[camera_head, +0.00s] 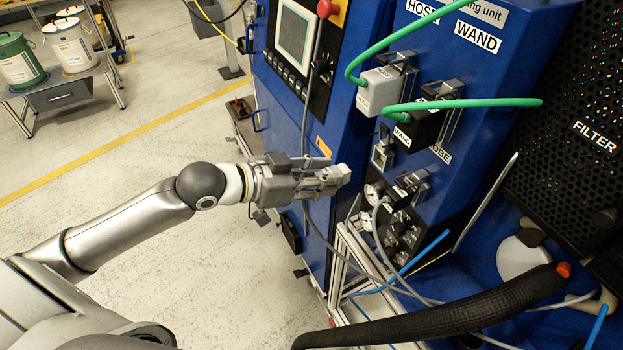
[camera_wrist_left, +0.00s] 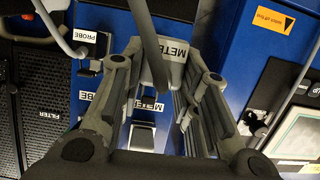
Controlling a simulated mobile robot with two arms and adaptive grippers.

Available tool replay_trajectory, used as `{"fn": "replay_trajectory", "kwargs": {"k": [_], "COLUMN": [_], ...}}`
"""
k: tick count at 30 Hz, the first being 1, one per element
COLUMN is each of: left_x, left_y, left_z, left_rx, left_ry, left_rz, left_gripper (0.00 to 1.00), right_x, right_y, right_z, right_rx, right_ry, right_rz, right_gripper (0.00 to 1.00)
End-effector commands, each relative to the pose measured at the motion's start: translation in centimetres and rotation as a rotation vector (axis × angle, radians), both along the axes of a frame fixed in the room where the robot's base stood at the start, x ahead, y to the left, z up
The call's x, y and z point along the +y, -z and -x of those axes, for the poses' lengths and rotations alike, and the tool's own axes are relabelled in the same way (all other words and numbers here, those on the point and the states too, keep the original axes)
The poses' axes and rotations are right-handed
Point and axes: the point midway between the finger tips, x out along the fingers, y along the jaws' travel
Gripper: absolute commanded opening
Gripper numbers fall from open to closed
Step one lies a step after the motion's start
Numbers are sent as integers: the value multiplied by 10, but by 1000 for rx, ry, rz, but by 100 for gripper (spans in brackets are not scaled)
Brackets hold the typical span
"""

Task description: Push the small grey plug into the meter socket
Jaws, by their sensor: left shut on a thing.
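My left gripper (camera_head: 328,178) reaches in from the left, in front of the blue cabinet. It is shut on the small grey plug (camera_head: 343,172), which shows at the fingertips. In the left wrist view the plug (camera_wrist_left: 172,72), marked METER, sits between the two fingers with a grey cable running from it. The meter socket (camera_wrist_left: 143,137), a square metal-framed opening beside a METER label, shows below it in that view. In the head view the socket (camera_head: 382,156) is to the right of the plug and slightly above it, with a gap between. My right gripper is not in view.
Grey HOSE (camera_head: 380,91) and black WAND (camera_head: 420,128) plugs with green cables sit above the socket. A latched connector (camera_head: 412,183) with a grey cable sits below. Loose cables and a black hose (camera_head: 450,318) hang lower right. A screen (camera_head: 296,35) is at upper left.

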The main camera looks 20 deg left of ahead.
Motion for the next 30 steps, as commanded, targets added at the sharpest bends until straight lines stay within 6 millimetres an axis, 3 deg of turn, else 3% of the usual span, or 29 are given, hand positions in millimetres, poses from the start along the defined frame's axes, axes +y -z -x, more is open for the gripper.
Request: {"fn": "replay_trajectory", "kwargs": {"k": [8,15,30], "left_x": [-15,-25,-24], "left_y": [-1,0,0], "left_z": [-19,-33,-31], "left_rx": [-2,-1,1], "left_ry": [0,-2,-1], "left_rz": [3,1,-1], "left_gripper": [1,1,1], "right_x": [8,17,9], "right_y": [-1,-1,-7], "right_z": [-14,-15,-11], "right_rx": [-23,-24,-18], "right_ry": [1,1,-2], "right_rz": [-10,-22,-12], "right_gripper": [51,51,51]}}
